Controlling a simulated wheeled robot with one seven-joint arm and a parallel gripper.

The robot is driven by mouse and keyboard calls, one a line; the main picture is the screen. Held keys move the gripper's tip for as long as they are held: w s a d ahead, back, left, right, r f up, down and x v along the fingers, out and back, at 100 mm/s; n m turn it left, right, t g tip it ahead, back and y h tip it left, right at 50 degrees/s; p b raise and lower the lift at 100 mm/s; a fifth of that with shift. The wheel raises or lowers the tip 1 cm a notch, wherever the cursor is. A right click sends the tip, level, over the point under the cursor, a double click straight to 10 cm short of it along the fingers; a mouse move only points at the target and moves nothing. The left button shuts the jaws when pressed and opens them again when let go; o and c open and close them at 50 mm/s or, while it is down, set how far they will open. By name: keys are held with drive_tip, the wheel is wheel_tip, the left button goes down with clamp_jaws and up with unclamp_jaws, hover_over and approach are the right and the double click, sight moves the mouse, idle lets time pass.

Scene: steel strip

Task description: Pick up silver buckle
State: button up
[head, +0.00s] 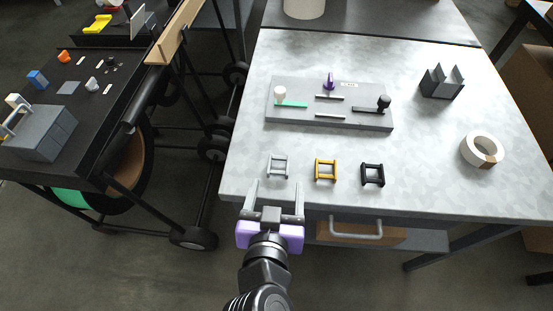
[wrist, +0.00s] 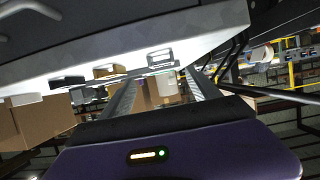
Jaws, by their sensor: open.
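The silver buckle (head: 278,166) is a small square frame lying on the steel table (head: 420,160), the leftmost of a row of three buckles near the front edge. It also shows in the wrist view (wrist: 160,57), beyond the fingers. My gripper (head: 274,190) is open and empty at the table's front edge, just short of the silver buckle, with its two fingers pointing toward it. Its fingers also show in the wrist view (wrist: 160,90), spread apart. I see no contact between the fingers and the buckle.
A yellow buckle (head: 326,169) and a black buckle (head: 373,175) lie to the right. Behind them is a grey board (head: 345,119) with knobs and slots. A tape roll (head: 482,150) and a dark grey block (head: 441,84) stand right. A black cart (head: 100,110) stands left.

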sight(279, 160)
drive_tip(key=shift+a+p+x, duration=0.2)
drive_tip(key=shift+p+x, duration=0.55)
drive_tip(key=shift+x, duration=3.15)
drive_tip(key=c, duration=1.4)
drive_tip(key=shift+r, duration=0.1)
drive_tip(key=shift+c, duration=0.2)
